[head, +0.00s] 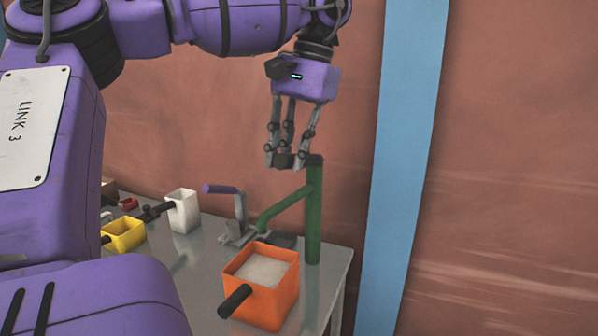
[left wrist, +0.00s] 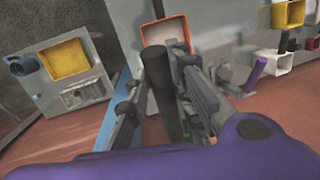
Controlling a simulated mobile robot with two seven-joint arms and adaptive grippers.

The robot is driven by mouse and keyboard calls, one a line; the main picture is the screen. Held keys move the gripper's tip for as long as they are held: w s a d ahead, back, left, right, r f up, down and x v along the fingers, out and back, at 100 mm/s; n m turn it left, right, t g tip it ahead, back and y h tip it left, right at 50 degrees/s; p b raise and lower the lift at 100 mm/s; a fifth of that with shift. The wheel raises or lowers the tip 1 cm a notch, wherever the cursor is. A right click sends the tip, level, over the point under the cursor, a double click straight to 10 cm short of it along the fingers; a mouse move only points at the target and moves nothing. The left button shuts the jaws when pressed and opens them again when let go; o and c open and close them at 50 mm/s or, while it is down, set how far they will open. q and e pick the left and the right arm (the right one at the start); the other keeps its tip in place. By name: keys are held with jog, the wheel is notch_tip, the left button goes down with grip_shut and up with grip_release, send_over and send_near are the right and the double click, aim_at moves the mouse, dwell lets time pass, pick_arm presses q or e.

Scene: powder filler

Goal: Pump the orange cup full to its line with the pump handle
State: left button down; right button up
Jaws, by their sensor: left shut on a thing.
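The orange cup (head: 262,308) stands upright on the metal table in front of the green pump (head: 313,215). It holds white powder (head: 264,269) that reaches a little below the rim; I cannot make out a fill line. The pump's slanted green spout ends near the cup's back edge. My left gripper (head: 286,160) is beside the top of the pump post, shut on the dark pump handle (head: 282,160). In the left wrist view, the dark handle (left wrist: 167,90) lies between the fingers and the orange cup (left wrist: 165,34) is beyond. My right gripper is out of view.
A white cup (head: 183,213) and a yellow cup (head: 124,234) stand at the left on the table. A grey device with a purple lever (head: 219,189) is behind the orange cup. A blue wall strip (head: 401,150) stands right of the pump.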

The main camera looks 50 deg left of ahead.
pick_arm(q)
jog(key=shift+w+a+r, duration=0.1)
jog(key=shift+w+r, duration=0.1)
jog(key=shift+r, duration=0.2)
jog(key=shift+r+g, duration=0.3)
jog(key=c, duration=1.5)
grip_release()
jog(key=shift+c, duration=0.2)
jog(key=shift+w, duration=0.1)
jog(key=a+v, duration=0.1)
jog(key=v, duration=0.6)
jog(key=shift+d+r, duration=0.3)
jog(key=shift+d, duration=0.1)
jog(key=shift+f, duration=0.1)
